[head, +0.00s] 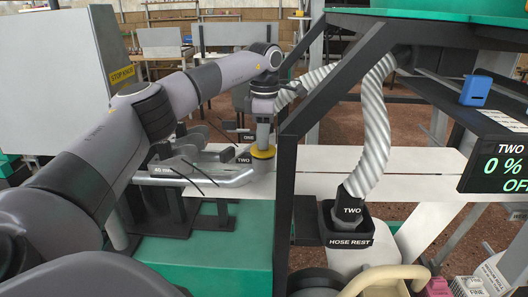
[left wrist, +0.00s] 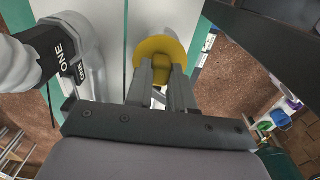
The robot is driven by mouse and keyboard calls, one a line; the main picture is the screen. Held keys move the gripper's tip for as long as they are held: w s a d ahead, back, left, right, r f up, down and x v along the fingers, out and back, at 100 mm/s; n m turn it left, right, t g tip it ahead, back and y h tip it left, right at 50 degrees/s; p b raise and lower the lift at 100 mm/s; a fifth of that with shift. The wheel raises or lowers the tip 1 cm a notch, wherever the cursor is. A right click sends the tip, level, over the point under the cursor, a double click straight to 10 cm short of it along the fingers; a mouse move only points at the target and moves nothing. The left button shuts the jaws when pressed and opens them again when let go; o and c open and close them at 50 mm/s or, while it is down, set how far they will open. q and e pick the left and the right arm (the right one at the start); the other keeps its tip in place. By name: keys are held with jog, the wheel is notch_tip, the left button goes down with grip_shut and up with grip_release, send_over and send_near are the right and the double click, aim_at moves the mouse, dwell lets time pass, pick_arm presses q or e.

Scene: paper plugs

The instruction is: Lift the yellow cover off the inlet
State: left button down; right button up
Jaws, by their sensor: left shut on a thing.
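The yellow cover (head: 263,152) is a round disc with a raised grip on top. My left gripper (head: 263,143) points straight down at it and is shut on that grip. The left wrist view shows the cover (left wrist: 160,46) between the two fingertips (left wrist: 160,72). The inlet is mostly hidden under the cover, at the end of a grey pipe (head: 232,178) labelled TWO. I cannot tell whether the cover touches the inlet or is slightly above it. My right gripper is not in view.
A dark post (head: 286,200) stands close right of the cover. A ribbed hose (head: 375,120) marked TWO stands in the hose rest (head: 348,241). Another hose (left wrist: 70,62) marked ONE is near the gripper. A panel (head: 498,165) reads TWO, 0 %, OFF.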

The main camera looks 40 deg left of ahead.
pick_arm(q)
jog(key=shift+r, duration=2.55)
